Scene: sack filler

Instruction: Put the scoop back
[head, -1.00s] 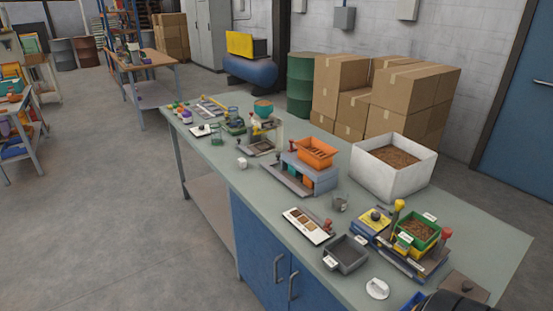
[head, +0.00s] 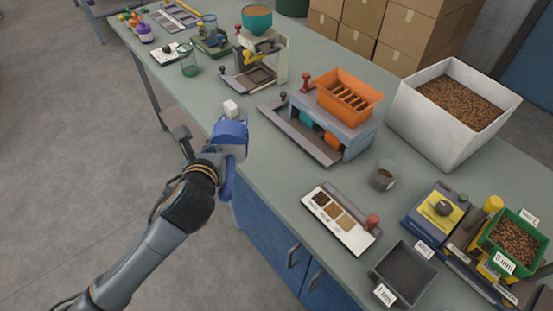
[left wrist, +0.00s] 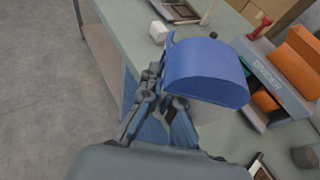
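The blue scoop (head: 230,132) is at my left gripper (head: 213,150), over the front edge of the bench. Its rounded bowl also fills the middle of the left wrist view (left wrist: 205,72). The fingers of my left gripper (left wrist: 165,100) are close together just behind the bowl and appear shut on the scoop, though the grip itself is partly hidden. The bowl's inside is hidden in both views. My right gripper is in neither view. I cannot make out a holder for the scoop.
A small white cube (head: 231,108) sits just beyond the scoop. A sample tray (head: 340,217) and a grey tray (head: 403,272) lie nearer. Bench between is clear.

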